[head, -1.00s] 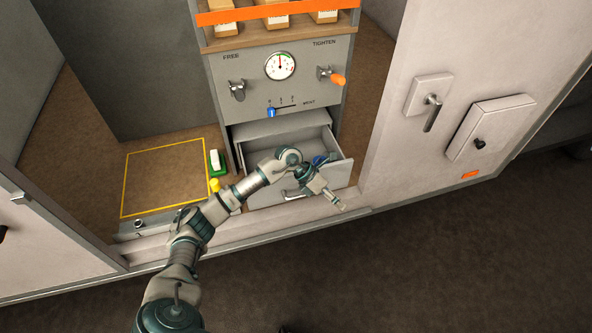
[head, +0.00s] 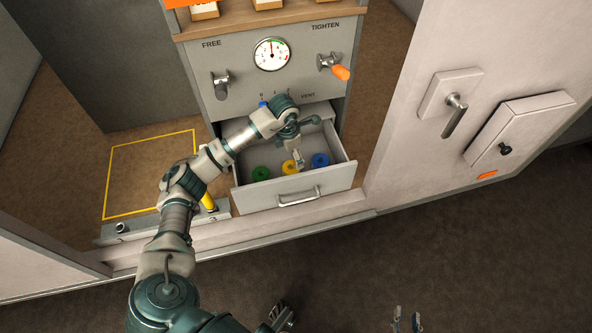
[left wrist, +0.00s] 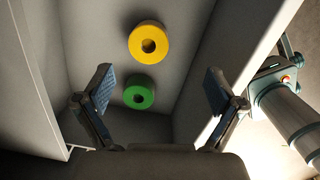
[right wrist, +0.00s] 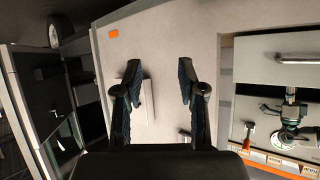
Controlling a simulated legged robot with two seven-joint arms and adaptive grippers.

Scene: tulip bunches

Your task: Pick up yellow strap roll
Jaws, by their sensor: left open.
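The yellow strap roll (head: 290,168) lies in the open drawer (head: 330,180), between the green roll (head: 261,173) and the blue roll (head: 320,160). My left gripper (head: 307,142) is above the drawer, over the yellow roll and partly covering it. In the left wrist view the fingers (left wrist: 158,88) are apart and empty. There the yellow roll (left wrist: 135,42) lies beyond the fingertips, and the green roll (left wrist: 139,104) shows between the fingers. My right gripper (head: 406,320) is low at the bottom edge, away from the drawer; its fingers (right wrist: 159,68) are spread and empty.
The drawer front with its handle (head: 298,197) juts out below the gauge panel (head: 240,65). An orange-tipped lever (head: 341,72) is at the panel's right. A yellow-outlined area (head: 150,172) lies left. The cabinet door handle (head: 455,115) is at right.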

